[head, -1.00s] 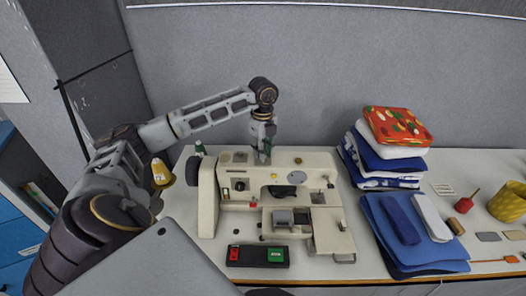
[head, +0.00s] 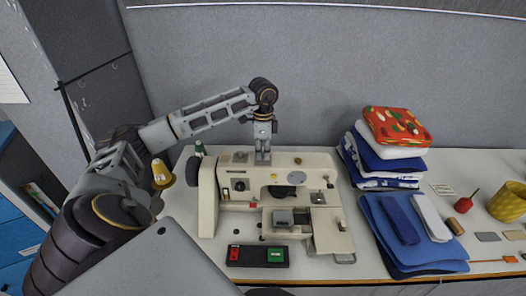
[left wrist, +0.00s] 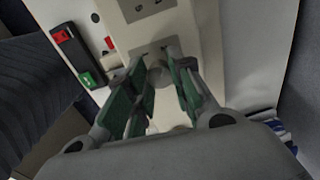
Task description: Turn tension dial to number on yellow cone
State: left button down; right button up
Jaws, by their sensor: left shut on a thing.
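The cream sewing machine (head: 208,205) stands on the table in the middle of the head view. My left gripper (head: 263,161) points down onto the top of its arm. In the left wrist view my left gripper's green-padded fingers (left wrist: 160,90) are shut on a small grey round dial (left wrist: 157,74) on the machine's top. In the head view the fingers hide the dial, and no numbers on it can be read. The yellow cone (head: 161,173) stands left of the machine, near my left arm. Its number is too small to read.
A black switch box (head: 257,256) with red and green buttons lies in front of the machine. Folded fabrics (head: 385,150) and blue cloths (head: 415,240) lie to the right. A green-topped spool (head: 200,149) stands at the machine's back left. A grey wall is behind.

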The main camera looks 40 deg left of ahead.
aim_at(263, 154)
pick_arm(q)
jog(key=shift+a+r+n, duration=0.1)
jog(key=shift+r+n, duration=0.05)
jog(key=shift+n, duration=0.75)
jog(key=c, duration=1.2)
grip_release()
notch_tip(263, 154, up, 12)
jog(key=shift+f, duration=0.2)
dwell(0.4)
